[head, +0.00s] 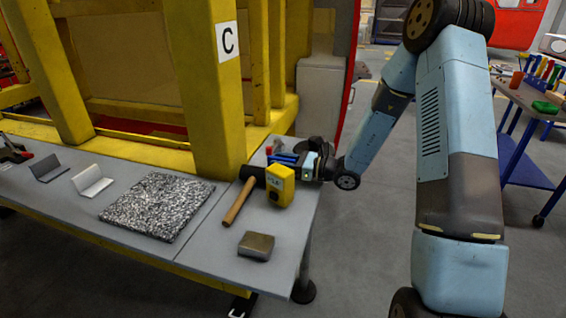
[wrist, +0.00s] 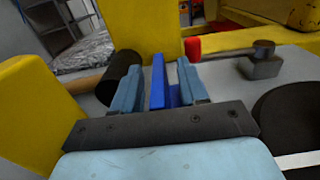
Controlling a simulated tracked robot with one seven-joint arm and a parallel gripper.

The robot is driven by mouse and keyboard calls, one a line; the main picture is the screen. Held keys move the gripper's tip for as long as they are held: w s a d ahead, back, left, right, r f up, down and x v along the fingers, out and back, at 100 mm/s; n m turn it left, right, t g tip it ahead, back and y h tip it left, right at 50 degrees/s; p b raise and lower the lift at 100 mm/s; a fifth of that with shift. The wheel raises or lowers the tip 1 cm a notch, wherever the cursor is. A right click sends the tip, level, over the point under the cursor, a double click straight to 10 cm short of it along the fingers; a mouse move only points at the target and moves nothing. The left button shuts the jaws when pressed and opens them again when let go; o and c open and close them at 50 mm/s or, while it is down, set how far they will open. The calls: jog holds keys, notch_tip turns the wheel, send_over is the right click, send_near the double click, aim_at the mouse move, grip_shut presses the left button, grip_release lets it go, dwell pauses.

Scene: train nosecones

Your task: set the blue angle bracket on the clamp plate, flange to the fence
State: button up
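The blue angle bracket (wrist: 158,82) stands between the two light-blue fingers of my gripper (wrist: 158,88) in the wrist view. Narrow gaps show on both sides of its upright leg, so the fingers look open around it. Its lower part is hidden behind the dark gripper bar. In the head view my gripper (head: 287,159) is low over the right end of the bench, with the blue parts too small to tell apart. A dark clamp with red on it (head: 12,152) is at the far left edge. I cannot clearly make out the plate or fence.
A yellow boxy tool (head: 280,186) and a wooden-handled mallet (head: 238,202) lie close to my gripper. A brass-coloured block (head: 256,246) is in front. A speckled slab (head: 157,206), a silver bracket (head: 91,181) and a grey bracket (head: 48,169) sit leftward. A yellow post (head: 215,90) rises behind.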

jog(key=shift+r, duration=0.1)
jog(key=v, duration=1.2)
jog(key=s+a+r+n+g+h, duration=0.1)
jog(key=s+r+n+g+h, duration=0.3)
jog(key=s+r+n, duration=0.3)
jog(key=s+a+r+n+g+h, duration=0.1)
jog(key=s+r+n+g+h, duration=0.25)
jog(key=s+n, duration=0.4)
jog(key=s+d+r+n+t+h, duration=0.7)
jog(key=s+d+r+h, duration=0.2)
jog(key=s+d+r, duration=0.2)
jog(key=shift+s+r, duration=0.55)
jog(key=shift+s, duration=0.65)
jog(key=shift+s+d+n+h, duration=0.1)
jog(key=shift+n+h, duration=0.15)
